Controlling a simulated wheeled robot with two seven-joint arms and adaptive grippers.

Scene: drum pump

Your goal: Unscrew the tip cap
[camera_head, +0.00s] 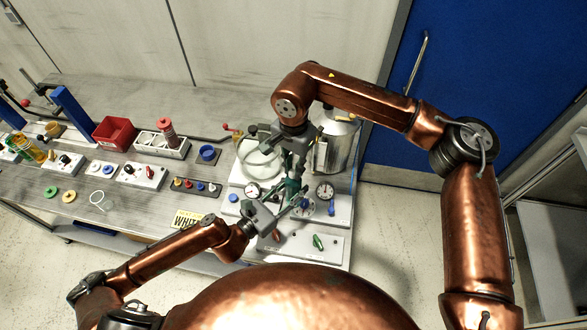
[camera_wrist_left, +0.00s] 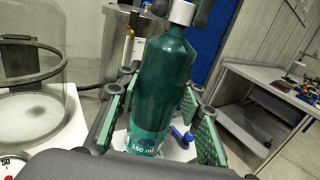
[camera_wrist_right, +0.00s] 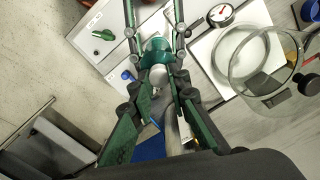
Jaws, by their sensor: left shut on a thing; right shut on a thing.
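A dark green bottle (camera_head: 293,188) marked 150 ml stands about upright over the bench's right end; it fills the middle of the left wrist view (camera_wrist_left: 163,85). My left gripper (camera_head: 288,198) is shut around its body, green finger pads on both sides. A white cap (camera_wrist_left: 182,12) is on the bottle's top, and it shows from above in the right wrist view (camera_wrist_right: 159,75). My right gripper (camera_head: 297,160) comes down from above with its fingers on both sides of the cap, shut on it. The cap's thread is hidden.
A glass vessel (camera_head: 260,162) and a steel pot (camera_head: 336,145) stand close behind the bottle. Panels with gauges (camera_head: 325,190) and a green-handled valve (camera_head: 318,242) surround it. A red bin (camera_head: 115,133) and small parts lie left.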

